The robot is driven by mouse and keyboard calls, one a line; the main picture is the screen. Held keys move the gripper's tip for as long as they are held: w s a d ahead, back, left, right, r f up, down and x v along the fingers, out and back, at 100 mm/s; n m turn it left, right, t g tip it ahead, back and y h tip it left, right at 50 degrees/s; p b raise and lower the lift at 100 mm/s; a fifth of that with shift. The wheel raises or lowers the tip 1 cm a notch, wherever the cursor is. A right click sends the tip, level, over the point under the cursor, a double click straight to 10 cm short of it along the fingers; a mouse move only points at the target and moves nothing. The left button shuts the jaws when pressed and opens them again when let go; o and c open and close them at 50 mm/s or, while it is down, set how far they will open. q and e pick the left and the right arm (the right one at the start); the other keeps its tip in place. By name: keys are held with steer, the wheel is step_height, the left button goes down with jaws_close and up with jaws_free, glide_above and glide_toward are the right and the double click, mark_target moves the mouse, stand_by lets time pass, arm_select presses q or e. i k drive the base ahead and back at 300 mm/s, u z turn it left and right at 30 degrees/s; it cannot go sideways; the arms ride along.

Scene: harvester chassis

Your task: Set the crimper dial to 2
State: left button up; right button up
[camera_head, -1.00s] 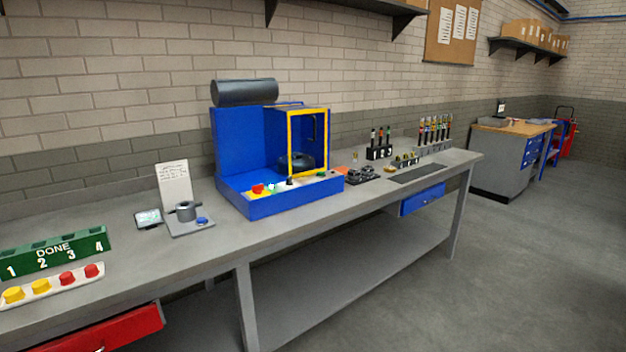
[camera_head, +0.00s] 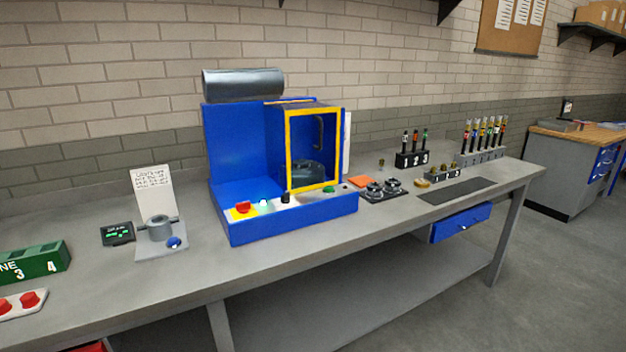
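The blue crimper machine (camera_head: 232,160) stands on the grey workbench near the middle of the view, with a dark cylinder on top and a yellow-framed door (camera_head: 313,150) at its front right. Its white front panel carries a red button (camera_head: 243,207) on a yellow patch, a small pale lit spot, a black knob (camera_head: 285,198) that looks like the dial, and a green button (camera_head: 329,189). The dial's markings and setting are too small to read. Neither of my grippers is in view.
Left of the machine are a small black display (camera_head: 117,233), a grey cup-like fixture (camera_head: 160,229), a written card (camera_head: 155,191) and a green DONE rack (camera_head: 38,262). Right are a black fixture (camera_head: 383,190), tool racks (camera_head: 412,159) and a dark mat (camera_head: 458,190). Bare benchtop lies before the machine.

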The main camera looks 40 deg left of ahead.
mark_target(284, 197)
steer(key=i, duration=0.95)
steer(key=z, duration=1.4)
steer(key=i, duration=0.45)
steer(key=u, duration=2.25)
